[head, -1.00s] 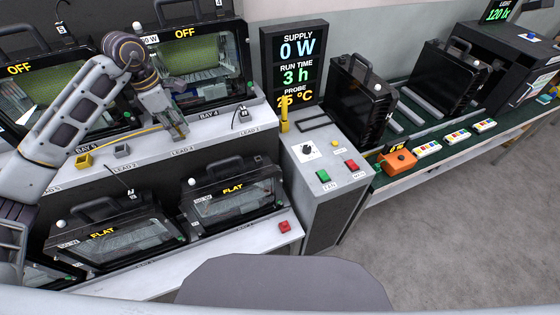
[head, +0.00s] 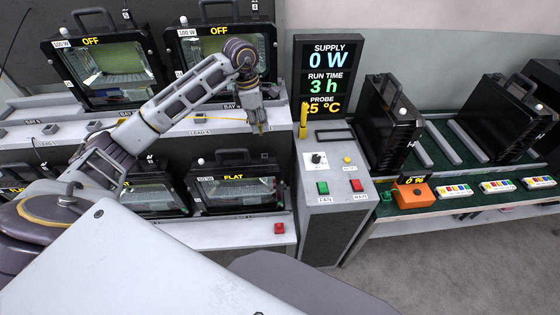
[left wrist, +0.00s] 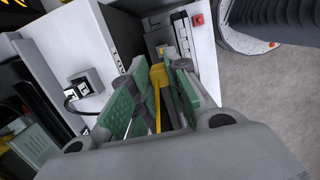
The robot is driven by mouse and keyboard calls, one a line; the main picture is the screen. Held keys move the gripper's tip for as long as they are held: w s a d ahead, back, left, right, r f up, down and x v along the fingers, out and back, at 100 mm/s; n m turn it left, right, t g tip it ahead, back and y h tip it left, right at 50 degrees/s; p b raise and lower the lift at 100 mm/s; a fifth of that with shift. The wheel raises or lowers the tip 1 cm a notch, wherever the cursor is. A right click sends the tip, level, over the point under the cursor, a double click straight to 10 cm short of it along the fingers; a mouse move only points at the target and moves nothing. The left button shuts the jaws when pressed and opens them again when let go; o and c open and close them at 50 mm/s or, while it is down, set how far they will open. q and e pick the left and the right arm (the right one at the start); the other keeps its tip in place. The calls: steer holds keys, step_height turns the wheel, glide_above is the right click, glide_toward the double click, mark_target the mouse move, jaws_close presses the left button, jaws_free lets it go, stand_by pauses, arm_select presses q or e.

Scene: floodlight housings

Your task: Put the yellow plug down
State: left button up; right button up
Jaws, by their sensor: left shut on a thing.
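My left gripper (head: 257,124) is beyond the right part of the upper shelf's front edge, left of the control console. It also shows in the left wrist view (left wrist: 165,78), shut on the yellow plug (left wrist: 157,74). The plug sits between the green finger pads, its lower part hidden by them. In the head view the plug is only a small yellow spot (head: 262,128) at the fingertips. A thin yellow cable (head: 208,119) lies along the upper shelf (head: 180,127). My right gripper is not in view.
The console (head: 335,190) with buttons and an upright yellow handle (head: 303,122) stands right of the gripper.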

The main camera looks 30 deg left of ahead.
mark_target(261, 132)
arm_select(q)
steer(key=shift+w+d, duration=0.1)
steer(key=shift+d, duration=0.2)
steer(key=shift+f, duration=0.7)
step_height(261, 132, down, 4)
steer(key=shift+r+p, duration=0.1)
steer(key=shift+p, duration=0.35)
steer(key=shift+f, duration=0.65)
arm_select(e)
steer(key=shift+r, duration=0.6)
arm_select(q)
steer(key=shift+f, duration=0.1)
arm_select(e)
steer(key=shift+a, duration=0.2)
